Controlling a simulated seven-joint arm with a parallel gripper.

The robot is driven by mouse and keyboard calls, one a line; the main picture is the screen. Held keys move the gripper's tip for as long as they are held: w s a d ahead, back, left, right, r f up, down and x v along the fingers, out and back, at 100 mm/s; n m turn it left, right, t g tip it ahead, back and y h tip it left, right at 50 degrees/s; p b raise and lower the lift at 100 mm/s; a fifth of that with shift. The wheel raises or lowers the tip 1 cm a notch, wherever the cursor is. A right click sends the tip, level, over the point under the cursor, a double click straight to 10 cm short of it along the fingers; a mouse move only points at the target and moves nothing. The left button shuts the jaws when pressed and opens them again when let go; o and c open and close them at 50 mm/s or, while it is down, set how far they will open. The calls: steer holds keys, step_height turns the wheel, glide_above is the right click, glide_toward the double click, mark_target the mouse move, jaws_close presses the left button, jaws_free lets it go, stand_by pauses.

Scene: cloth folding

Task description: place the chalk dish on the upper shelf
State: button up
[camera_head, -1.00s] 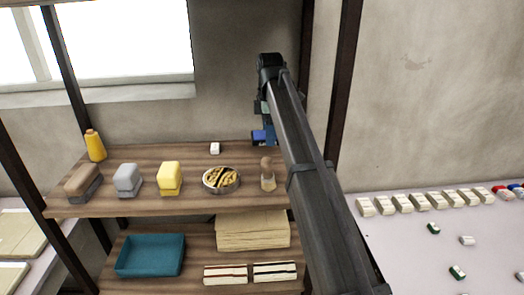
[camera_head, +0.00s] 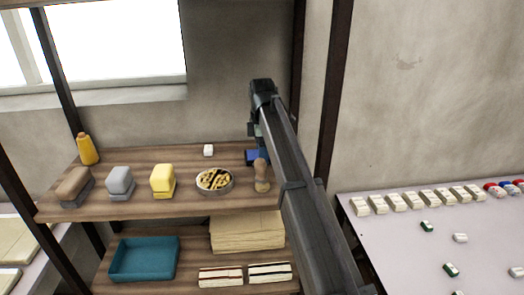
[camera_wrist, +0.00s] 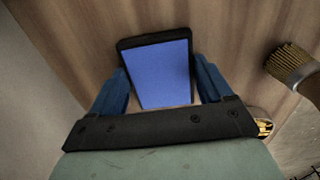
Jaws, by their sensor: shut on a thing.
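The chalk dish (camera_wrist: 160,65) appears as a dark-rimmed, blue-faced rectangular piece in the wrist view. My gripper (camera_wrist: 163,88) is shut on it, one blue finger on each side. In the head view my gripper (camera_head: 252,157) is low over the right back part of the upper shelf (camera_head: 130,205). Only a bit of blue shows there beside my arm, so the dish is mostly hidden. Wooden shelf boards lie under the dish in the wrist view. I cannot tell whether the dish touches them.
A wooden-handled brush (camera_head: 262,176) stands close in front of my gripper. Yellow (camera_head: 162,181), grey (camera_head: 120,182) and brown (camera_head: 75,188) blocks stand further left. The back middle is mostly clear.

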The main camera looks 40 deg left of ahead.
steer(key=o, duration=1.1)
steer(key=shift+o, duration=0.2)
steer(key=shift+r, duration=0.1)
step_height(320, 180, up, 12)
